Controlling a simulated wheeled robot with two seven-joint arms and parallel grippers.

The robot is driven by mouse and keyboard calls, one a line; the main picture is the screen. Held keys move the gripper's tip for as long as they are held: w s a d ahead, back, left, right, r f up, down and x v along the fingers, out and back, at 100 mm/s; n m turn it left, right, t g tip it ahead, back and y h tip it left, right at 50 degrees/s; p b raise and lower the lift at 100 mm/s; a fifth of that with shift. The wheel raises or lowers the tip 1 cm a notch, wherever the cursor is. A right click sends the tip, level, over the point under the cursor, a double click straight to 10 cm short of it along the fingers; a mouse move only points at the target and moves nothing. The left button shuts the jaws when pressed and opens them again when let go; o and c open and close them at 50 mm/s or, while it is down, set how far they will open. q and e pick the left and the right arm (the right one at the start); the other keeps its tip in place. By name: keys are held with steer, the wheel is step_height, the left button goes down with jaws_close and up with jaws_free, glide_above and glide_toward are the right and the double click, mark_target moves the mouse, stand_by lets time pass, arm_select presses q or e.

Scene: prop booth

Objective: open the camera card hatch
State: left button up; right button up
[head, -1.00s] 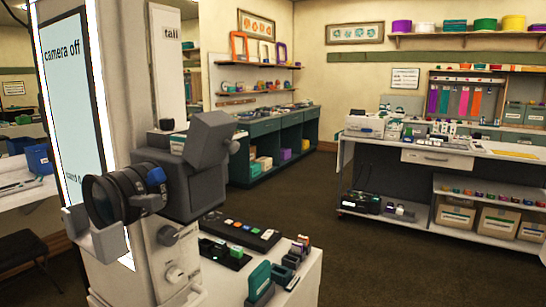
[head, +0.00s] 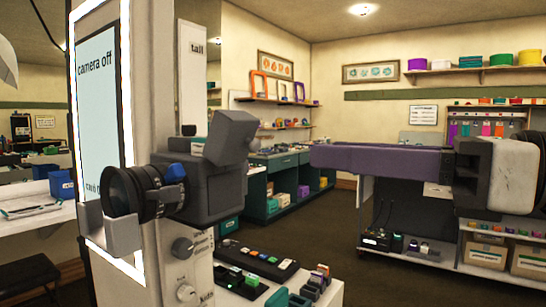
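The dark grey camera (head: 215,180) stands on the pale booth column at left, its black ringed lens (head: 120,192) pointing left. A blue piece (head: 175,172) sits at the lens's rear. I cannot make out a card hatch on the sides that show. My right gripper (head: 325,157) reaches in from the right at about the camera's height, apart from it, with a wide gap between. It shows side-on as a long purple-grey shape, so its finger gap is hidden. Nothing shows held in it. My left gripper is not in view.
A lit screen (head: 98,95) reading "camera off" stands behind the lens. Below the camera, a pale counter carries a black button panel (head: 256,264) and small coloured blocks (head: 318,278). A back workbench (head: 280,158) and shelves are farther off. Open floor lies between.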

mark_target(258, 147)
steer(key=p+x, duration=0.1)
steer(key=x, duration=0.9)
steer(key=shift+w+r+p, duration=0.1)
steer(key=shift+w+p, duration=0.15)
steer(key=shift+p, duration=0.1)
steer(key=shift+d, duration=0.1)
jaws_close()
